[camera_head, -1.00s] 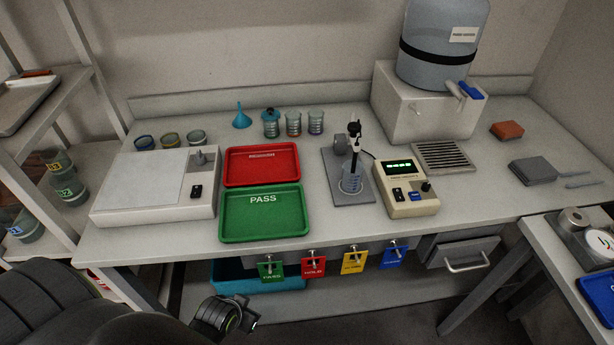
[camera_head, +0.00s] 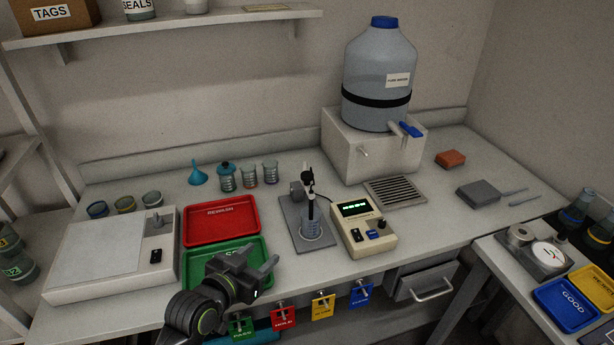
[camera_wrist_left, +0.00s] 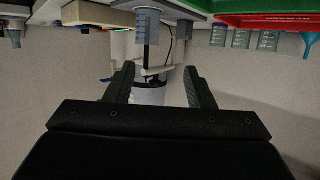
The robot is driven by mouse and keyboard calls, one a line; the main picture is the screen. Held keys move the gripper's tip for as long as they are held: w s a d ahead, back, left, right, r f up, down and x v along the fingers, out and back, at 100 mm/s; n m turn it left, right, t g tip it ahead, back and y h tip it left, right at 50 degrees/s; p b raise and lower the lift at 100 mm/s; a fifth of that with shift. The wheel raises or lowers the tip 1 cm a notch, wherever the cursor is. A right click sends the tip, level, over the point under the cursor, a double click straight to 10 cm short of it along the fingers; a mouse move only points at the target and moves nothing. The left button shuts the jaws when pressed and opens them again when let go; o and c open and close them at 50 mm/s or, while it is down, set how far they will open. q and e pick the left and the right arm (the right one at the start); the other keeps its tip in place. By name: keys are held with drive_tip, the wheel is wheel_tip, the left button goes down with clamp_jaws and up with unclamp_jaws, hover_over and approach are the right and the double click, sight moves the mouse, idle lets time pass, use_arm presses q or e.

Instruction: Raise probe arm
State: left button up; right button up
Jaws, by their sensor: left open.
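The probe arm (camera_head: 309,187) stands upright on its stand (camera_head: 289,222) on the bench. Its dark probe reaches down into a clear beaker (camera_head: 311,229) on the stand's base. The meter (camera_head: 363,229) with a lit green display sits just right of the stand. My left gripper (camera_head: 266,276) is open and empty above the front of the green tray, to the left of and nearer than the stand. In the left wrist view the picture is upside down, and the probe and beaker (camera_wrist_left: 147,25) show beyond the two open fingers (camera_wrist_left: 160,88). My right gripper is not seen.
A red tray (camera_head: 221,219) and green tray (camera_head: 198,266) lie left of the stand. A balance (camera_head: 105,250) is at far left. Beakers (camera_head: 249,175) stand behind. A water jug (camera_head: 378,75) sits on a white box (camera_head: 372,150). Coloured tags (camera_head: 323,305) hang at the front edge.

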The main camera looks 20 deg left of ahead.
sight(304, 179)
use_arm(q)
drive_tip(key=w+d+r+t, duration=0.1)
drive_tip(key=w+r+t, duration=0.2)
drive_tip(key=w+r, duration=0.35)
drive_tip(key=shift+h, duration=0.4)
drive_tip(key=w+d+p, duration=0.1)
drive_tip(key=w, duration=0.4)
drive_tip(key=w+d+p, duration=0.1)
drive_tip(key=w, duration=0.4)
drive_tip(key=w+d+p, duration=0.1)
drive_tip(key=w, duration=0.5)
clamp_jaws()
